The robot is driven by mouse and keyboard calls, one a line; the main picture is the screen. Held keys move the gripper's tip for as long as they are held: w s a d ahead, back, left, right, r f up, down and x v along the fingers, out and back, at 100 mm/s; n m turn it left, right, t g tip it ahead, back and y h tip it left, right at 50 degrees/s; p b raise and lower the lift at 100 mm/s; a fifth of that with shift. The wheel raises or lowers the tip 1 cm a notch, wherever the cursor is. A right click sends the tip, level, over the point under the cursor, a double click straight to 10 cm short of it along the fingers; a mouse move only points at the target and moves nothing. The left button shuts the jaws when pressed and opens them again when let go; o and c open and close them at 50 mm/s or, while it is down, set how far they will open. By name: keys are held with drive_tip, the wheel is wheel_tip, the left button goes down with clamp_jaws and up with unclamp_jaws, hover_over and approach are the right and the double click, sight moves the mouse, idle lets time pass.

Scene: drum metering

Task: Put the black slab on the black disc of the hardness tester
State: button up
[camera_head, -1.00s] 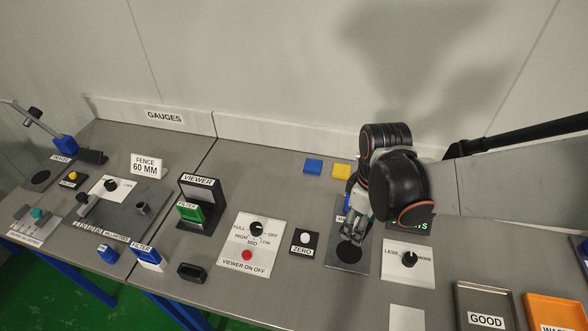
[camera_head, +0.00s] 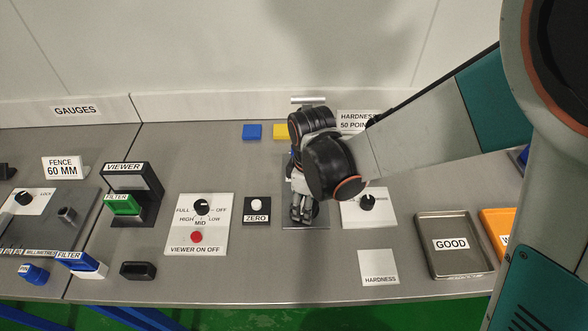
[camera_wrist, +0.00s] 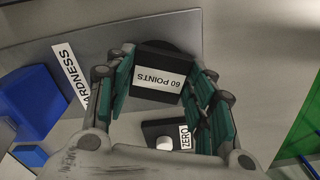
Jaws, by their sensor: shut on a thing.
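My gripper (camera_wrist: 165,80) is shut on the black slab (camera_wrist: 148,58), which carries a white label reading "60 POINTS". In the wrist view the slab lies between the green finger pads, over the black disc (camera_wrist: 187,45), whose rim shows past the slab's far edge. I cannot tell whether slab and disc touch. In the head view my gripper (camera_head: 301,207) points down over the grey plate of the hardness tester (camera_head: 290,225). The slab and the disc are hidden behind the gripper there.
The ZERO button (camera_head: 257,209) stands just left of the tester, the dial panel (camera_head: 367,208) just right. The GOOD tray (camera_head: 425,262) and an orange tray (camera_head: 492,222) lie further right. A blue block (camera_head: 252,131) and a yellow block (camera_head: 283,131) lie behind.

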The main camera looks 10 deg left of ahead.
drive_tip(key=shift+w+d, duration=0.1)
drive_tip(key=shift+f, duration=0.2)
drive_tip(key=o, duration=1.1)
drive_tip(key=shift+w+r, duration=0.1)
drive_tip(key=shift+r, duration=0.05)
wheel_tip(320, 180, up, 12)
drive_tip(key=p, duration=0.8)
drive_tip(key=shift+r+p, duration=0.1)
drive_tip(key=shift+p, duration=0.2)
